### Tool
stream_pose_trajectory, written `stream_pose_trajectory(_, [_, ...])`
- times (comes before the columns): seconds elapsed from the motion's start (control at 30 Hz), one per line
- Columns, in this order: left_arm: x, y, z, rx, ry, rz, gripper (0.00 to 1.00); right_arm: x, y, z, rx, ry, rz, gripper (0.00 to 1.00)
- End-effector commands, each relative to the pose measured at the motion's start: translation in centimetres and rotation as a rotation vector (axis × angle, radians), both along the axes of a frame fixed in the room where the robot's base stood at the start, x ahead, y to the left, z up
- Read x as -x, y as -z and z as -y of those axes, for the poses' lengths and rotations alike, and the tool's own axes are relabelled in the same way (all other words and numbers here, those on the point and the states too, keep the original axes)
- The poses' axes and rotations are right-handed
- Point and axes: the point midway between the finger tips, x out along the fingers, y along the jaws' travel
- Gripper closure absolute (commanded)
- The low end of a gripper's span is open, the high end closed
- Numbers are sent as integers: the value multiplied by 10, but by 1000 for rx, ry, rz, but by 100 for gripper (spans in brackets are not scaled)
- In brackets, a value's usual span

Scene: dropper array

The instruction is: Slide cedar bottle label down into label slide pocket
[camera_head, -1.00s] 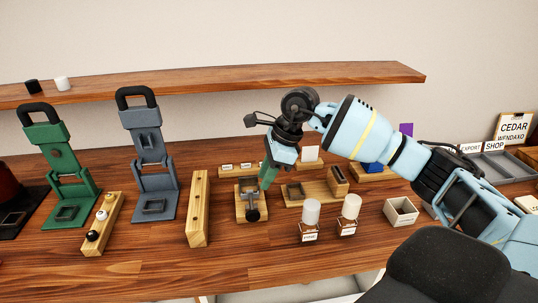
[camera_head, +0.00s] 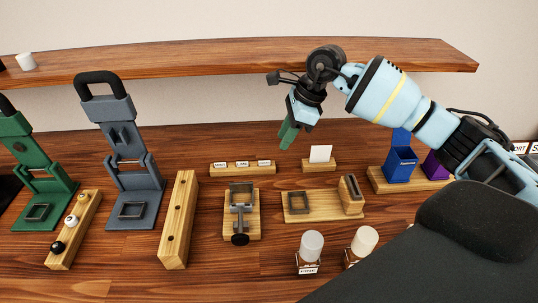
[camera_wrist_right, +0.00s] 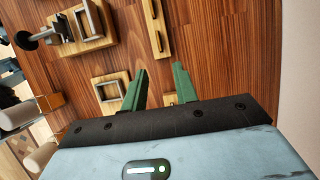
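A low wooden rack (camera_head: 232,171) holds three small white bottle labels (camera_head: 242,163) upright; their print is too small to read, so I cannot tell which is cedar. The rack also shows in the wrist view (camera_wrist_right: 157,38). A wooden base (camera_head: 325,211) carries a dark square frame (camera_head: 298,202) and an upright slotted block (camera_head: 351,194); I cannot tell which part is the label slide pocket. My left gripper is not in view.
A wooden fixture with a dark lever (camera_head: 240,219) stands in front of the rack. White-capped bottles (camera_head: 311,247) stand at the front. A white card (camera_head: 320,153) stands right of the gripper, with a blue bin (camera_head: 400,165) beyond. A shelf (camera_head: 220,58) runs along the wall.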

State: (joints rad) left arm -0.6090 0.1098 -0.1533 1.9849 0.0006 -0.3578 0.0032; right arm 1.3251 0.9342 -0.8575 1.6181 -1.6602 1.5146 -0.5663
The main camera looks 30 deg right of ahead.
Motion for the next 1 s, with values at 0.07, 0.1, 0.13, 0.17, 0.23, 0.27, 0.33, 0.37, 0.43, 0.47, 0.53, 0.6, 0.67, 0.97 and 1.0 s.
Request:
stream_pose_trajectory(0.07, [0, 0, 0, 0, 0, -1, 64, 0, 0, 0, 0, -1, 0, 71])
stream_pose_trajectory(0.1, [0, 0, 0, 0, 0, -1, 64, 0, 0, 0, 0, -1, 0, 71])
stream_pose_trajectory(0.13, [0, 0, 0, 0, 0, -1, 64, 0, 0, 0, 0, -1, 0, 71])
stream_pose_trajectory(0.17, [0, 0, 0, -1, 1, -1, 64, 0, 0, 0, 0, -1, 0, 71])
stream_pose_trajectory(0.23, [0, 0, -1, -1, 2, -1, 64, 0, 3, -1, 0, 0, -1, 71])
stream_pose_trajectory(0.27, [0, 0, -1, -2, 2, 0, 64, -1, 5, -2, 0, 0, -1, 71])
stream_pose_trajectory(0.33, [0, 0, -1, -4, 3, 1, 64, -2, 11, -4, -1, -1, -2, 71])
stream_pose_trajectory(0.37, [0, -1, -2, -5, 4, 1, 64, -2, 14, -5, 0, -1, -3, 71])
stream_pose_trajectory(0.43, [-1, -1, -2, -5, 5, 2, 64, -4, 20, -8, -1, -1, -2, 71])
stream_pose_trajectory(0.47, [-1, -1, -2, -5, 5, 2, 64, -4, 22, -9, 0, 0, -1, 71])
stream_pose_trajectory(0.53, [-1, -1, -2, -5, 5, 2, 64, -5, 24, -9, 0, -1, 2, 71])
stream_pose_trajectory(0.6, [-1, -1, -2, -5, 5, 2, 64, -5, 24, -9, 1, -1, 1, 71])
stream_pose_trajectory(0.67, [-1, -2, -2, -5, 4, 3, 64, -5, 25, -10, 0, -1, 0, 71])
stream_pose_trajectory(0.97, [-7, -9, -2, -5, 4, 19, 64, -14, 55, -22, -1, -1, 0, 71])
stream_pose_trajectory(1.0, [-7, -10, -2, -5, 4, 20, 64, -15, 61, -23, -1, -1, -2, 71])
